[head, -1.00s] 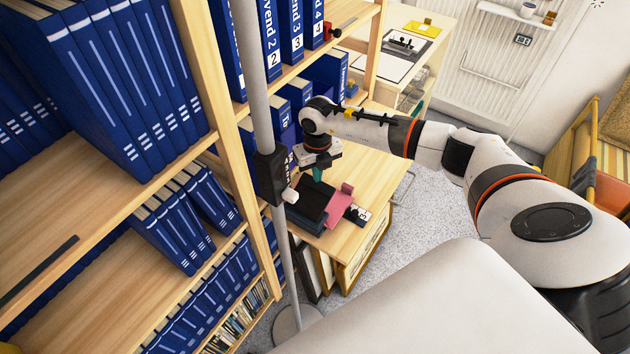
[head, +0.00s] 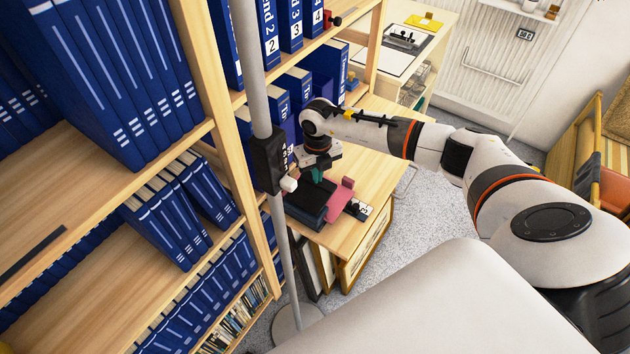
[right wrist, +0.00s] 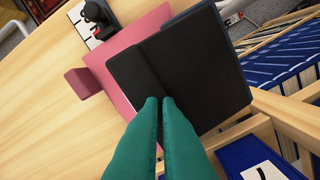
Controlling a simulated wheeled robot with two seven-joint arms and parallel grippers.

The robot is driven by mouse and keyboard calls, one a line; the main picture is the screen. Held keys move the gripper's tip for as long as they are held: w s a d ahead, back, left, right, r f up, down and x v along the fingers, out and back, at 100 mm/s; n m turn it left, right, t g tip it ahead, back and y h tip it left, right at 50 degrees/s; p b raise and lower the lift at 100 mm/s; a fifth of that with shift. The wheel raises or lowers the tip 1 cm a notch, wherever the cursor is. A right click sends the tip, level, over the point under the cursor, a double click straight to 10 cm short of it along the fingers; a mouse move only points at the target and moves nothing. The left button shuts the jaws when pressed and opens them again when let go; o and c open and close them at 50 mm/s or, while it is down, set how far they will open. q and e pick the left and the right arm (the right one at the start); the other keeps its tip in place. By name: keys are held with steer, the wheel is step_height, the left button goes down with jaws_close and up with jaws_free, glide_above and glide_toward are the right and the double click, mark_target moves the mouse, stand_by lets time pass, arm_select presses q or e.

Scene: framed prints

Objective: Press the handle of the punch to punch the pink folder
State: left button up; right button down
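The punch (head: 308,204) is black and lies on the wooden desktop beside the shelf. Its wide, flat black handle (right wrist: 205,65) fills the middle of the right wrist view. The pink folder (head: 341,205) lies at the punch with one edge under the black part; it also shows in the right wrist view (right wrist: 118,62). My right gripper (right wrist: 160,101) has green fingers closed together with nothing between them. Its tips are over the handle near its edge and seem to touch it, though contact is not certain. The right gripper (head: 317,177) points down in the head view. My left gripper is not in view.
A small black object on a white base (head: 360,210) stands beside the folder. A bookcase of blue binders (head: 296,92) rises close by on the left. A grey pole (head: 256,80) stands in front of it. The wooden desktop (head: 352,238) is partly bare.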

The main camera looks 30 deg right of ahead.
steer(key=shift+s+a+f+b, duration=0.1)
steer(key=shift+s+f+b, duration=0.05)
steer(key=shift+f, duration=0.25)
steer(key=shift+s+a+f+b, duration=0.1)
steer(key=shift+f+b, duration=0.05)
steer(key=shift+f, duration=0.25)
steer(key=shift+r, duration=0.1)
step_height(320, 180, up, 5)
steer(key=p, duration=0.3)
steer(key=shift+w+p, duration=0.1)
steer(key=shift+p, duration=0.25)
steer(key=shift+w+d+r+p, duration=0.1)
steer(key=shift+r+p, duration=0.5)
steer(key=shift+r, duration=0.1)
step_height(320, 180, up, 3)
steer(key=shift+f+p, duration=0.1)
steer(key=shift+p, duration=0.8)
